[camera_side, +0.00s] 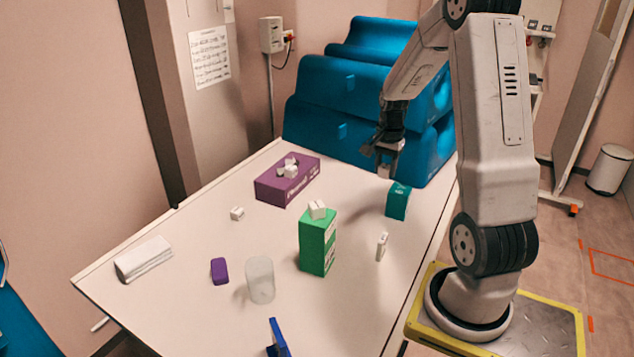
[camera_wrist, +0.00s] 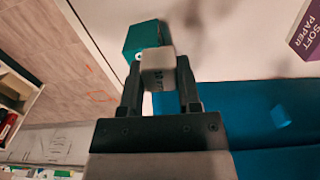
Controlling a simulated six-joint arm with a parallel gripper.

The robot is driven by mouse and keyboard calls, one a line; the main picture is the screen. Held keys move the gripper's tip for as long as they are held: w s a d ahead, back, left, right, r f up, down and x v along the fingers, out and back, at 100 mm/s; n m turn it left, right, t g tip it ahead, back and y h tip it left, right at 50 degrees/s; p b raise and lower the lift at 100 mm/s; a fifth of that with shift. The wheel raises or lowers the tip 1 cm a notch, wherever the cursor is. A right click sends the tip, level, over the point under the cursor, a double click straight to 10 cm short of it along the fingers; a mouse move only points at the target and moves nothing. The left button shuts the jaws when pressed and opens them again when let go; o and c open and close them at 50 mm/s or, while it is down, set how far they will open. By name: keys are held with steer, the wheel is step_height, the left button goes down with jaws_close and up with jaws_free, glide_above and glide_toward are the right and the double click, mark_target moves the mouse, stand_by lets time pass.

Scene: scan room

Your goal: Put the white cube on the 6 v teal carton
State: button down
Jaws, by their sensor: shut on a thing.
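My gripper (camera_side: 386,158) is above the far right part of the table, up and slightly left of the teal carton (camera_side: 398,201). In the wrist view, my gripper (camera_wrist: 158,85) is shut on a white cube (camera_wrist: 158,70) with faint dark marks.
A small white box (camera_side: 382,246), a loose cube (camera_side: 237,213) and a frosted cup (camera_side: 260,280) stand nearby. Blue foam blocks (camera_side: 345,105) rise behind.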

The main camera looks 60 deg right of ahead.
steer(key=s+a+r, duration=0.2)
steer(key=s+r, duration=0.1)
steer(key=s, duration=0.3)
steer(key=s+a+r, duration=0.3)
steer(key=s+r, duration=0.1)
steer(key=s, duration=0.2)
steer(key=shift+s+a+r+n, duration=0.2)
steer(key=shift+s+a+n, duration=0.05)
steer(key=shift+s+n, duration=0.15)
glide_above(401, 189)
steer(key=a, duration=0.1)
steer(key=f, duration=0.5)
steer(key=s+f, duration=0.1)
steer(key=f, duration=0.2)
steer(key=shift+a+f, duration=0.1)
steer(key=shift+f, duration=0.05)
steer(key=shift+w+d+f, duration=0.35)
steer(key=shift+w+f, duration=0.05)
steer(key=shift+f, duration=0.1)
steer(key=shift+f, duration=0.1)
steer(key=shift+w+d+f, duration=0.15)
steer(key=shift+f, duration=1.6)
